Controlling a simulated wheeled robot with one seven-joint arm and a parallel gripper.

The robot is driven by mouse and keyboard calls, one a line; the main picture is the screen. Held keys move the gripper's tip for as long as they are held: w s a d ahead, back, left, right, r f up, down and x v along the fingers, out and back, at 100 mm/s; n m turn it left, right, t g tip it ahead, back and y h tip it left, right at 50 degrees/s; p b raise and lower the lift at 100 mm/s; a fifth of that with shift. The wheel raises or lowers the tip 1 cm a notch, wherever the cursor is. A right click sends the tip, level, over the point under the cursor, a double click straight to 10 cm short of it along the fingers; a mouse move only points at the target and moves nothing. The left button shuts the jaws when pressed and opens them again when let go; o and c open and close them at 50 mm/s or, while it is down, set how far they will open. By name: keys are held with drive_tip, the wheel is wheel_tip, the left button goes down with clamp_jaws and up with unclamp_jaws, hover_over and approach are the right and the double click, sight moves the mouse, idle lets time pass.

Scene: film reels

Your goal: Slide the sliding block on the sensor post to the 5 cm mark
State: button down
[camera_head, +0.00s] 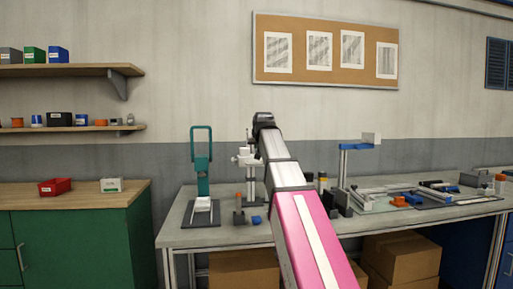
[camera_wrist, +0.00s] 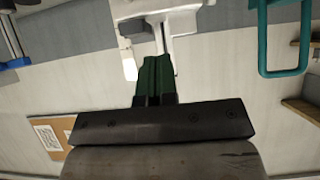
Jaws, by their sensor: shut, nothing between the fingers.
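The sensor post (camera_head: 249,180) stands on the workbench, partly hidden behind my arm in the head view. A white block (camera_head: 245,157), which looks like the sliding block, sits on its upper part. In the wrist view, which is turned over, a white block (camera_wrist: 165,22) fills the top centre. My gripper (camera_wrist: 158,58) is shut and empty, its dark green fingers pointing at this block. The tips look very close to it; I cannot tell if they touch. In the head view my arm hides the fingers. The scale marks cannot be read.
A teal press frame (camera_head: 202,160) stands left of the post; it also shows in the wrist view (camera_wrist: 262,38). An orange-topped tool (camera_head: 239,208) and a small blue block (camera_head: 257,220) are in front. A blue stand (camera_head: 343,168) is to the right. The bench's front left (camera_head: 180,238) is clear.

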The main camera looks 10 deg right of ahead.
drive_tip(key=w+f, duration=0.7)
drive_tip(key=f, duration=0.1)
idle(0.4)
wheel_tip(320, 180, down, 8)
drive_tip(key=shift+f, duration=0.15)
idle(0.4)
